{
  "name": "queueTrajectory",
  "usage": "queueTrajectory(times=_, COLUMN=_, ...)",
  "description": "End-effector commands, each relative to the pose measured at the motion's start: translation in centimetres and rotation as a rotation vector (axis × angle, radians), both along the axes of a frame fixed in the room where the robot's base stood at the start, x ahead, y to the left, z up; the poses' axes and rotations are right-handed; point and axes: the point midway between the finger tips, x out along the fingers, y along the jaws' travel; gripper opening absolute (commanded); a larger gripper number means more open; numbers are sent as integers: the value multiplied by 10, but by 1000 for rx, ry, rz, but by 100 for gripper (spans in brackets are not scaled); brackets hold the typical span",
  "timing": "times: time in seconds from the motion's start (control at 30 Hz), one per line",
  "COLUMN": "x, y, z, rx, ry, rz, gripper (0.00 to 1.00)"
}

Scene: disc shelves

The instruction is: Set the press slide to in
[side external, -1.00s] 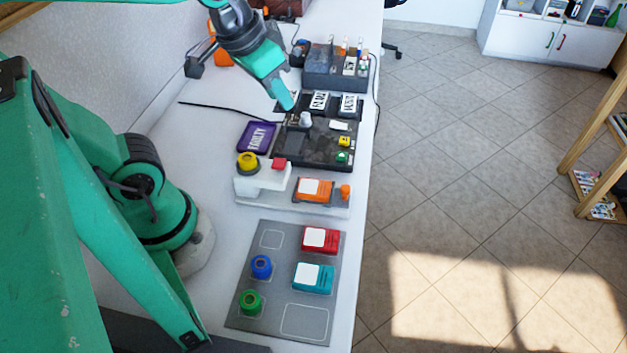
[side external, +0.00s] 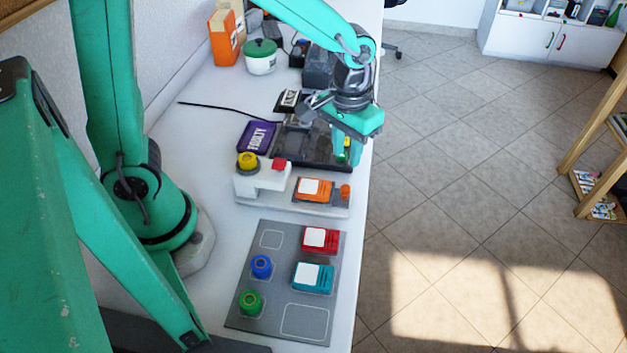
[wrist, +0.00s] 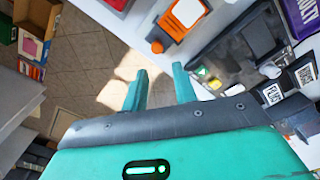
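The white press (side external: 262,180) stands on the table with a yellow knob on top and a red button. Its slide (side external: 330,205) extends right toward the table edge and bears an orange block with a white label (side external: 313,190). An orange knob (side external: 345,191) sits at the slide's outer end. In the wrist view the orange block (wrist: 187,12) and the orange knob (wrist: 157,47) show at the top, beyond the fingers. My gripper (side external: 348,160) is above the right edge of the dark tray, behind the knob. In the wrist view my gripper (wrist: 160,82) has its fingers apart with nothing between them.
The dark tray (side external: 295,150) lies behind the press, beside the purple faulty bin (side external: 257,136). A grey board (side external: 270,320) in front bears red and teal blocks and blue and green knobs. The table's right edge is close to the slide's end.

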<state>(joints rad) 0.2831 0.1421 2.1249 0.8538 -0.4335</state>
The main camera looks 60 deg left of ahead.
Motion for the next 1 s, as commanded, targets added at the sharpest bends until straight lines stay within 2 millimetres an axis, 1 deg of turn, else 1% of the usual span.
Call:
queueTrajectory(times=0.1, x=3, y=-5, z=-8, rx=5, ry=16, rz=5, gripper=28)
queueTrajectory(times=0.4, x=3, y=-6, z=-11, rx=6, ry=20, rz=8, gripper=28)
queueTrajectory(times=0.57, x=3, y=-6, z=-19, rx=7, ry=22, rz=8, gripper=28)
queueTrajectory(times=0.77, x=2, y=-6, z=-39, rx=6, ry=23, rz=7, gripper=28)
queueTrajectory(times=1.0, x=2, y=-5, z=-68, rx=6, ry=23, rz=7, gripper=28)
